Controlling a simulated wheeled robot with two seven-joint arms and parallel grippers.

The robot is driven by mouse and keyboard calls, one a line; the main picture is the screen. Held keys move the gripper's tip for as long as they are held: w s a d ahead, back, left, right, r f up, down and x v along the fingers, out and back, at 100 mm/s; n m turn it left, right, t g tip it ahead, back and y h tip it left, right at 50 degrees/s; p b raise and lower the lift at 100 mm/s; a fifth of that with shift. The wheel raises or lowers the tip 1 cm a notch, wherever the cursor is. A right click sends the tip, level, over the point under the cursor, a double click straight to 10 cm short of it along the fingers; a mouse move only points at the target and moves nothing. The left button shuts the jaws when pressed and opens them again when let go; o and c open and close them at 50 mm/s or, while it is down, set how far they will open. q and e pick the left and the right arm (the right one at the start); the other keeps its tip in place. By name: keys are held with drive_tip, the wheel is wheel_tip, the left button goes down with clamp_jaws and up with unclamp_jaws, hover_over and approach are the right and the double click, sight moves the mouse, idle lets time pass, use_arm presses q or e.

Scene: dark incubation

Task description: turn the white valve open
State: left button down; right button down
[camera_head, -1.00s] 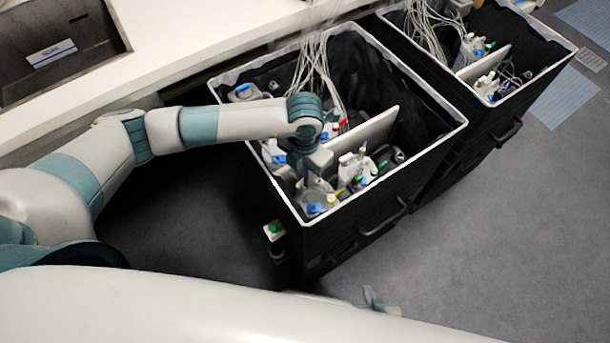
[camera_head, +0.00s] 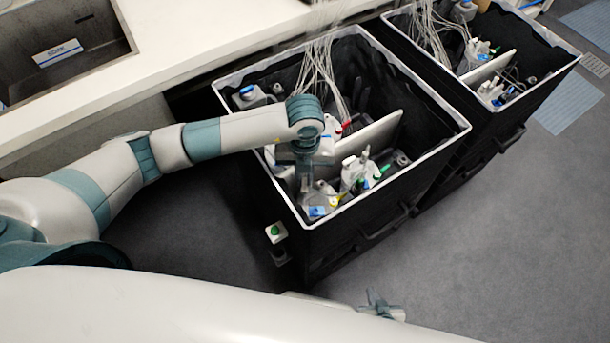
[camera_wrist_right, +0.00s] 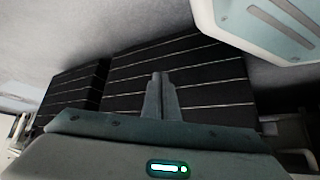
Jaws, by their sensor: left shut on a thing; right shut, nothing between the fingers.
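My left gripper (camera_head: 307,190) points down into the front left part of the black bin (camera_head: 366,225). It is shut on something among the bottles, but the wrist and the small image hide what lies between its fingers. I cannot make out the white valve clearly. White bottles with coloured caps (camera_head: 357,172) stand right of the gripper, and a blue cap (camera_head: 317,211) shows just below it. My right gripper (camera_head: 378,304) is low at the bottom of the head view, outside the bin. In the right wrist view its fingers (camera_wrist_right: 160,90) are together and empty.
A white divider (camera_head: 372,137) stands in the bin, with pale tubes (camera_head: 318,75) hanging behind. A second black bin (camera_head: 520,88) is at the upper right. A green button box (camera_head: 275,232) is at the bin's left corner. A white counter (camera_head: 200,50) runs behind.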

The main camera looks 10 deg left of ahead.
use_arm(q)
drive_tip(key=shift+w+r, duration=0.1)
use_arm(e)
drive_tip(key=shift+s+f, duration=0.1)
drive_tip(key=shift+s, duration=0.05)
use_arm(q)
drive_tip(key=c, duration=2.2)
unclamp_jaws()
drive_tip(key=shift+o, duration=0.6)
use_arm(e)
drive_tip(key=shift+s+f, duration=0.15)
drive_tip(key=shift+s, duration=0.6)
drive_tip(key=shift+d, duration=0.1)
